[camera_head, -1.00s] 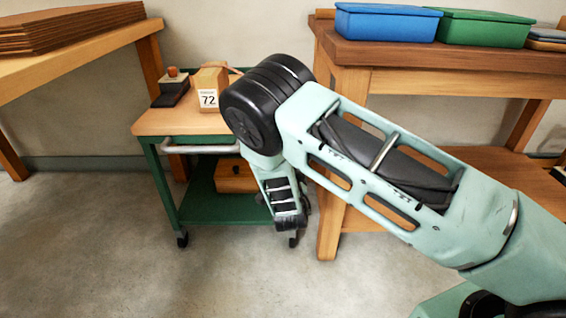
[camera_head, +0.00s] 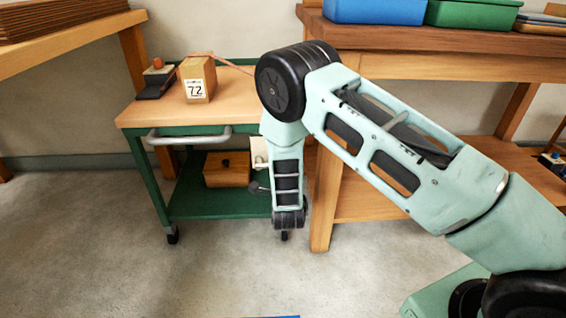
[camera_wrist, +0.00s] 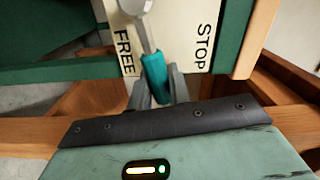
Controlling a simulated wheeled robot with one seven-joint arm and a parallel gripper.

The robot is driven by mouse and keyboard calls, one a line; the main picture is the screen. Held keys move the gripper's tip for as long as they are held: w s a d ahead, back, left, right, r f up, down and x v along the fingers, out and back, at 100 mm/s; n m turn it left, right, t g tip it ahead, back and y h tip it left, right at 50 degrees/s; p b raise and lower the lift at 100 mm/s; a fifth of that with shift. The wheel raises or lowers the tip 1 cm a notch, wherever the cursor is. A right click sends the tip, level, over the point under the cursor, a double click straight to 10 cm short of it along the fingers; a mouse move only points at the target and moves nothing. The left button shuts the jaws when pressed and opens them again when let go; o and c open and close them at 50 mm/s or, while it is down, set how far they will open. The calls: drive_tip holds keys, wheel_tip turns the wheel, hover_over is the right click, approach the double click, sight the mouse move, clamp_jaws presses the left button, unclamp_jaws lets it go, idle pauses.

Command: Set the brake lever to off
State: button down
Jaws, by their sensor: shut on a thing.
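The brake lever (camera_wrist: 144,30) has a grey metal shaft and a teal grip (camera_wrist: 155,75), seen in the wrist view. It stands in front of a cream plate (camera_wrist: 180,40) lettered FREE on the left and STOP on the right. The lever lies between the two words, closer to FREE. My gripper (camera_wrist: 157,88) is shut on the teal grip, with one finger on each side. In the head view a piece of the cream plate (camera_head: 258,150) shows on the green cart (camera_head: 150,185) beside my arm. My arm hides the lever's grip there.
The cart's wooden top holds a box marked 72 (camera_head: 198,78) and a dark block with an orange knob (camera_head: 155,78). A wooden box (camera_head: 227,170) sits on its lower shelf. A wooden workbench (camera_head: 330,190) stands close at the right.

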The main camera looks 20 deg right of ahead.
drive_tip(key=shift+f, duration=0.1)
drive_tip(key=c, duration=1.3)
unclamp_jaws()
drive_tip(key=shift+c, duration=0.2)
drive_tip(key=p+v, duration=0.4)
drive_tip(key=v, duration=1.3)
drive_tip(key=shift+s, duration=0.2)
drive_tip(key=shift+a, duration=0.1)
